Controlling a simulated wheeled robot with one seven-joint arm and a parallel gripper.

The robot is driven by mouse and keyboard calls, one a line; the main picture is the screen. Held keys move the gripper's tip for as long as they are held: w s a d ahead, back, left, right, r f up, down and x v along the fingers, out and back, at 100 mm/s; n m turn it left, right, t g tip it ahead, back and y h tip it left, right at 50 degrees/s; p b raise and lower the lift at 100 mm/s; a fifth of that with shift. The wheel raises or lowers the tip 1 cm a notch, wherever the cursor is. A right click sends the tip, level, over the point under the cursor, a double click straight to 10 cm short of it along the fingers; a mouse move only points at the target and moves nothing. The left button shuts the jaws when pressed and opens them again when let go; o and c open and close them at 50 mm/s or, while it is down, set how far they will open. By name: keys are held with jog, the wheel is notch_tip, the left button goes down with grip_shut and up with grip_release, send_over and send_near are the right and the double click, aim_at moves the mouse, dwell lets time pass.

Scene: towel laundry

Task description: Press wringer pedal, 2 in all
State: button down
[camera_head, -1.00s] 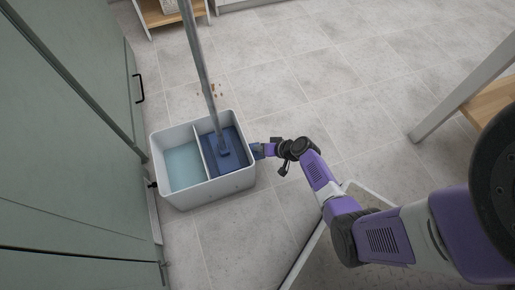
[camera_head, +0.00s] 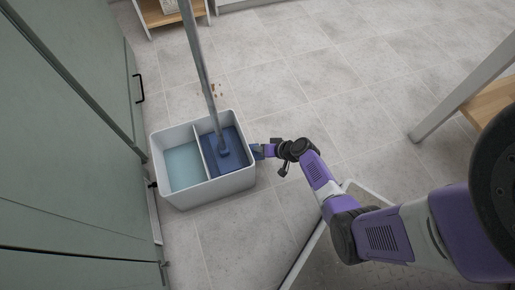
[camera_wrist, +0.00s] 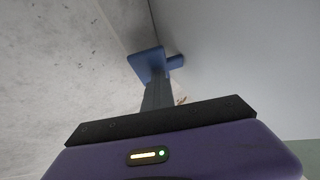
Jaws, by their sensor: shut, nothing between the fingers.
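A white two-part bucket (camera_head: 212,189) stands on the floor at left of centre in the head view. Its left part holds pale blue water (camera_head: 184,166). The blue wringer (camera_head: 234,160) fills its right part, with the grey-handled mop (camera_head: 203,75) upright in it. The small blue pedal (camera_head: 256,151) sticks out from the right wall of the bucket; it also shows in the wrist view (camera_wrist: 147,63). My gripper (camera_head: 264,150) is shut and empty, its tip right at the pedal. Whether they touch is not clear.
A green cabinet (camera_head: 75,130) with a black handle stands close to the bucket's left. Small brown bits (camera_head: 212,91) lie on the floor behind it. A table leg (camera_head: 462,98) rises at the right. The tiled floor in the middle is open.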

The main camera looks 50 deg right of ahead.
jog(key=shift+a+r+p, duration=0.1)
jog(key=shift+r+p, duration=1.25)
jog(key=shift+r, duration=0.2)
notch_tip(320, 180, up, 5)
jog(key=p, duration=0.4)
dwell(0.4)
